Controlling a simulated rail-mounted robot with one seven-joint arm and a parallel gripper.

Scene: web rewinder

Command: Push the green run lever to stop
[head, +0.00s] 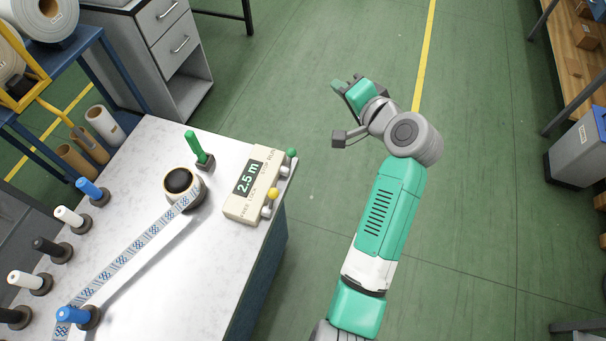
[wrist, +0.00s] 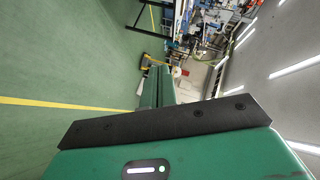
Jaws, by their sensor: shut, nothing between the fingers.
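The green run lever (head: 291,153) is a green ball knob at the far right edge of a cream control box (head: 236,207), beside the word RUN. The box stands on the white table's right edge and its display reads 2.5 m. A yellow knob (head: 273,193) sits on the same side, nearer the FREE and LOCK words. My gripper (head: 345,84) is shut and empty, up and to the right of the lever, over the floor and clear of the table. In the wrist view its green body fills the bottom; the lever and box cannot be made out there.
Several coloured pegs stand at the left. A grey drawer cabinet (head: 150,50) is behind. Green floor lies open around my arm.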

